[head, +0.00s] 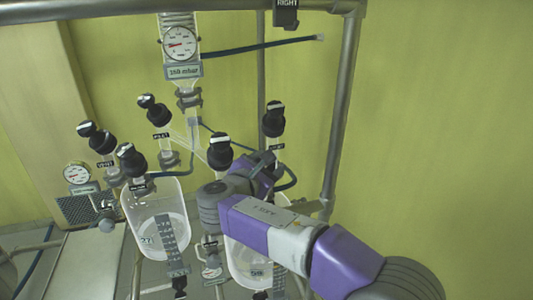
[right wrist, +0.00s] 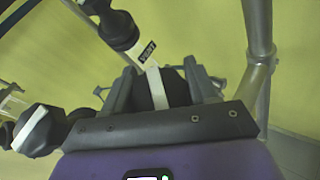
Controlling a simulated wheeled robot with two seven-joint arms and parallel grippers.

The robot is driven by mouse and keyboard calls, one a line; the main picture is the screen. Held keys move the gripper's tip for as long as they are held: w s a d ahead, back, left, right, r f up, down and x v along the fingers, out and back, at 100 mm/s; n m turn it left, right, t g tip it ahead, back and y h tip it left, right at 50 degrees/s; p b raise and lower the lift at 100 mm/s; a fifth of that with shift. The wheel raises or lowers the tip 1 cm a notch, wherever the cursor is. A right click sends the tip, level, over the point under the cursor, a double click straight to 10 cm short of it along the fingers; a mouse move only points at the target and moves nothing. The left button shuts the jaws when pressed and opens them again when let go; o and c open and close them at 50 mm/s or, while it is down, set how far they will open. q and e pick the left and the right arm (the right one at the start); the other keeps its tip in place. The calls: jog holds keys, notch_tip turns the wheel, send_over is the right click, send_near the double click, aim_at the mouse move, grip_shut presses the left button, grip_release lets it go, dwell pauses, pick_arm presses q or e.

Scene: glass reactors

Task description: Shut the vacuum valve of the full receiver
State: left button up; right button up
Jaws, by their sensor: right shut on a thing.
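My right gripper (right wrist: 160,88) is shut on a black valve knob with a white stripe (right wrist: 155,82) in the right wrist view. A tag reading like VENT (right wrist: 146,52) sits just above that knob. In the head view my right gripper (head: 262,172) reaches in at the right receiver's valves and hides the held knob. The left receiver (head: 137,218) and right receiver (head: 240,262) are clear vessels with scale strips; the right one is partly covered by my arm. I cannot tell their liquid levels clearly. My left gripper is not in view.
Other black knobs stand close by: one left of my gripper (head: 219,152), one above it (head: 273,118), and several over the left receiver (head: 130,160). A gauge (head: 180,43) hangs above. A metal post (head: 338,130) rises just right of the valves, with open space beyond it.

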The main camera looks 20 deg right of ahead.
jog(key=m+g+p, duration=0.2)
jog(key=p, duration=0.2)
jog(key=m+g+h+p, duration=0.1)
jog(key=m+g+p, duration=0.4)
jog(key=m+p, duration=0.1)
jog(key=p, duration=0.1)
jog(key=shift+s+d+g+p, duration=0.1)
jog(key=shift+s+g+p, duration=0.2)
jog(key=shift+s+g, duration=0.1)
jog(key=shift+s+f+m+g+p, duration=0.1)
jog(key=shift+f+m+g+p, duration=0.1)
jog(key=shift+m+g+p, duration=0.65)
jog(key=shift+n, duration=0.25)
jog(key=o, duration=1)
jog(key=shift+c, duration=0.2)
jog(key=v, duration=0.7)
jog(key=shift+a, duration=0.25)
jog(key=shift+s, duration=0.15)
